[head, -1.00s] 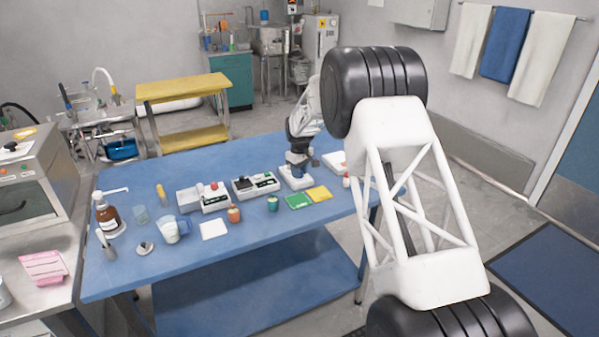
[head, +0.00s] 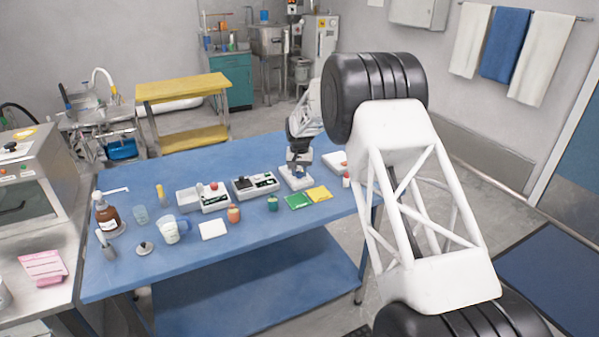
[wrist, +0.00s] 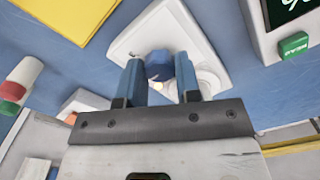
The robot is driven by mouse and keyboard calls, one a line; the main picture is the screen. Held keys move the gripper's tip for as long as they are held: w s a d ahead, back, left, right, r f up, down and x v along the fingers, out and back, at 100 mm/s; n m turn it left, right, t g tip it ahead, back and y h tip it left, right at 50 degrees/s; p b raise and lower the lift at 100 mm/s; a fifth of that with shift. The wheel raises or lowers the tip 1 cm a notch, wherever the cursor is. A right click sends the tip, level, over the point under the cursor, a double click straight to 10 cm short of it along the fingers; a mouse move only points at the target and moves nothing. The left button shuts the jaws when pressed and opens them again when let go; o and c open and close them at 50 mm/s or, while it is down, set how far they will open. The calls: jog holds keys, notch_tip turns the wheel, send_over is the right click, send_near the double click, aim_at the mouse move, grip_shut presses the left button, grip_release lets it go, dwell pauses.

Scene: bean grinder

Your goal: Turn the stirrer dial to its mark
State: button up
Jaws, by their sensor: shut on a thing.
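The stirrer is a white unit whose base (head: 296,180) stands on the blue table in the head view. In the wrist view its white housing (wrist: 131,42) fills the upper middle, with a round pale plate beside the dial. The dark blue dial (wrist: 159,66) sits between the two blue fingers of my gripper (wrist: 158,70). My gripper is shut on the dial, one finger on each side. In the head view my gripper (head: 298,168) reaches down onto the stirrer. I cannot make out the dial's mark or pointer.
Left of the stirrer stands a grey unit with a black panel (head: 254,185), its green button (wrist: 293,44) showing in the wrist view. Green (head: 298,201) and yellow (head: 319,194) cards lie in front. A white box (head: 335,162) is close on the right.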

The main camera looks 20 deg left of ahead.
aim_at(300, 172)
jog(key=shift+m, duration=0.4)
jog(key=o, duration=0.9)
jog(key=shift+r, duration=0.1)
jog(key=shift+r, duration=3.8)
